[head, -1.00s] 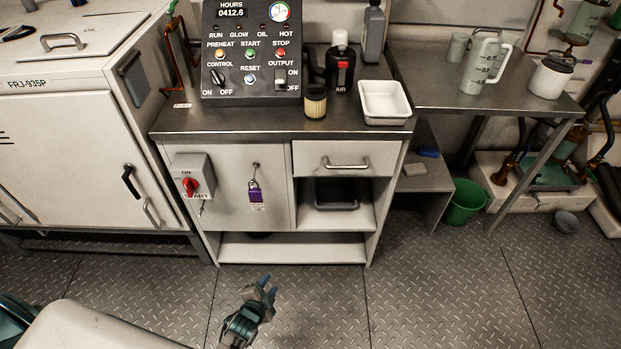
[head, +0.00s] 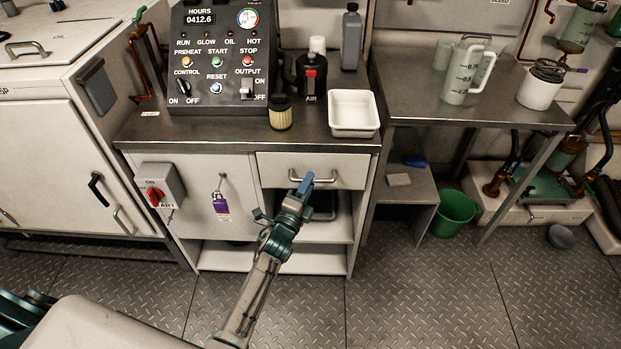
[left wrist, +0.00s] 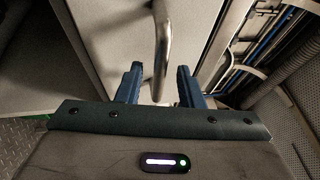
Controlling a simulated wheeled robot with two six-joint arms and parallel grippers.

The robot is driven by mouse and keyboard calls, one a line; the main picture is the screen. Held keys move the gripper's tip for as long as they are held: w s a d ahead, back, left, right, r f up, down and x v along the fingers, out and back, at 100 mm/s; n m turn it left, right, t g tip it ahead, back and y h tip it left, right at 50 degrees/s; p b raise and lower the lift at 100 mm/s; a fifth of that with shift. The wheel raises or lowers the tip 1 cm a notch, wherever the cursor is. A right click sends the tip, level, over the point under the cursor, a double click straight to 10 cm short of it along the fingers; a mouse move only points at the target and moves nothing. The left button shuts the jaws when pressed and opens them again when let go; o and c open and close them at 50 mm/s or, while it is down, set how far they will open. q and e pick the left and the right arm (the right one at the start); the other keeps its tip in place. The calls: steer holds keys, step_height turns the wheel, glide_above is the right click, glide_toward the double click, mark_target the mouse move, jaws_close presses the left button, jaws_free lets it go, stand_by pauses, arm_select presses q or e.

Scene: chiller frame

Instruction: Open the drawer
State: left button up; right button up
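The drawer (head: 345,171) is a light front panel under the right part of the metal counter, and it looks closed. Its handle (head: 327,180) is a metal bar, partly hidden behind my left gripper (head: 303,186). In the left wrist view the handle (left wrist: 162,45) runs up and down the picture, its lower end between the blue fingers of my left gripper (left wrist: 158,87). The fingers are open, with space on both sides of the bar. I cannot tell whether either touches the drawer front (left wrist: 110,40). My right gripper is not in view.
Beside the drawer are a padlocked door (head: 205,190) and a red rotary switch (head: 155,196). An open shelf (head: 325,232) lies below. A white tray (head: 354,132), a filter (head: 280,115) and a control box (head: 217,90) stand on the counter. The floor in front is clear.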

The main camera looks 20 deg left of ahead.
arm_select(q)
steer(key=shift+x, duration=0.95)
jaws_close()
steer(key=shift+f, duration=0.1)
